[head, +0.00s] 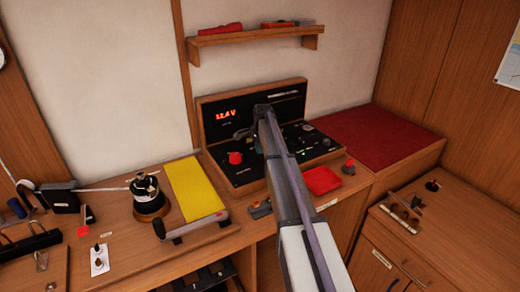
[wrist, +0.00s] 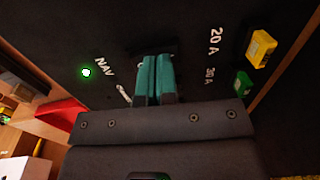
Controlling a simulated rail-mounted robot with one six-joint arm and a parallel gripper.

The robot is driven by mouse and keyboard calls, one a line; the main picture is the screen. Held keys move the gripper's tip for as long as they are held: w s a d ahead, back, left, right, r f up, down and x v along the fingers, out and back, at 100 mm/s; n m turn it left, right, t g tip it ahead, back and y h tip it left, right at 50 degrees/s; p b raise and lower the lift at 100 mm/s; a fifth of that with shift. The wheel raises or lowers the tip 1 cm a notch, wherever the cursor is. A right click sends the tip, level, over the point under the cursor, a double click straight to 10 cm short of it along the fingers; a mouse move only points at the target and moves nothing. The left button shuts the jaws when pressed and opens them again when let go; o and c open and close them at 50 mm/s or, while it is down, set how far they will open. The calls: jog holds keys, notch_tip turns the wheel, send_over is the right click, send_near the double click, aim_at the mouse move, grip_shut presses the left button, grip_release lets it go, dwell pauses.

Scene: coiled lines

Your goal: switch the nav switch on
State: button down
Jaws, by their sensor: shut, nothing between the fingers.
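The black switch panel (head: 222,165) stands at the back of the wooden counter in the head view, partly covered by my arm. In the wrist view the white NAV label (wrist: 105,67) is on the panel, with a lit green lamp (wrist: 86,72) to its left. The nav switch (wrist: 123,93) shows as a small pale lever just below the label, close to the left of my fingers; its base is partly hard to see. My gripper (wrist: 156,62) is shut and empty, its teal fingers together near the panel. I cannot tell whether it touches the lever.
The panel has a red knob (head: 235,158) and a red 12.6 V display (head: 226,114). Yellow (wrist: 257,48) and green (wrist: 242,83) fuses sit right of my fingers. A shelf (head: 255,36) hangs above.

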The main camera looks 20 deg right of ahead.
notch_tip(320, 180, up, 14)
jog(key=w+p, duration=0.1)
jog(key=p, duration=1.3)
jog(key=shift+w, duration=0.35)
jog(key=s+a+f+n+b, duration=0.2)
jog(key=s+a+n, duration=0.3)
jog(key=s, duration=0.8)
jog(key=s+a+f+n+g+b, duration=0.1)
jog(key=s+a+f+n+b, duration=0.1)
jog(key=s+a+n, duration=0.4)
jog(key=s+a+f+n+b, duration=0.2)
jog(key=s+a+n, duration=0.4)
jog(key=s+a, duration=0.7)
jog(key=s, duration=0.7)
jog(key=shift+s, duration=0.3)
